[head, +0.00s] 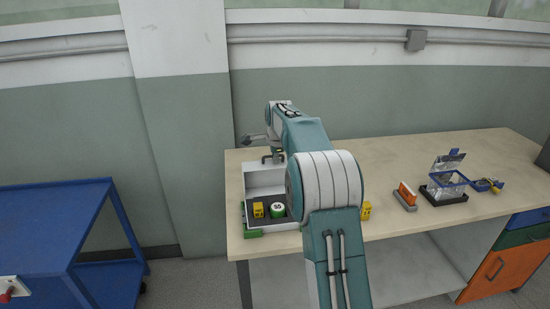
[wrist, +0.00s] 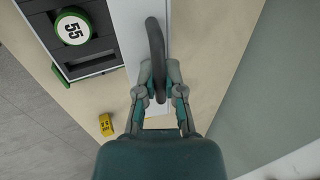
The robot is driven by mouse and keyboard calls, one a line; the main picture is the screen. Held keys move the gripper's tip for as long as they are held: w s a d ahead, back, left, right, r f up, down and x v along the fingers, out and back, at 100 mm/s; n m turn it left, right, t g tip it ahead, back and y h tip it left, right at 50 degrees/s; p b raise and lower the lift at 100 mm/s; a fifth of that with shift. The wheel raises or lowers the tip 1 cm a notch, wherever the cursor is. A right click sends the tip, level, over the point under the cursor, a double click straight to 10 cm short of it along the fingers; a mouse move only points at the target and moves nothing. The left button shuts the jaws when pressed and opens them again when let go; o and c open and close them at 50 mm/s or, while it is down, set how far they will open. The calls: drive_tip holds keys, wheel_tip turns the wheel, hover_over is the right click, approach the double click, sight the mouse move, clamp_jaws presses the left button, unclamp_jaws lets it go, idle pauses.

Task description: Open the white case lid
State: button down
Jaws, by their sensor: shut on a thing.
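The white case (head: 264,178) stands at the left end of the table. Its lid (wrist: 128,35) is raised, standing roughly upright at the back, and the dark inside shows. In the case lie a yellow block (head: 258,210) and a round green-and-white piece marked 55 (head: 277,210); the round piece also shows in the wrist view (wrist: 72,30). My gripper (wrist: 160,92) is shut on the dark curved handle (wrist: 155,45) of the lid. In the head view my arm hides the case's right side and part of the gripper.
A yellow block (head: 366,210) lies on the table (head: 400,150) right of my arm. Farther right are an orange-and-grey item (head: 406,196) and a clear box with a blue rim (head: 447,180). A blue cart (head: 60,225) stands left, apart from the table. The wall is close behind.

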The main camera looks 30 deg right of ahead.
drive_tip(key=c, duration=0.7)
unclamp_jaws()
drive_tip(key=shift+r, duration=0.1)
drive_tip(key=shift+v, duration=5.9)
drive_tip(key=shift+a, duration=0.15)
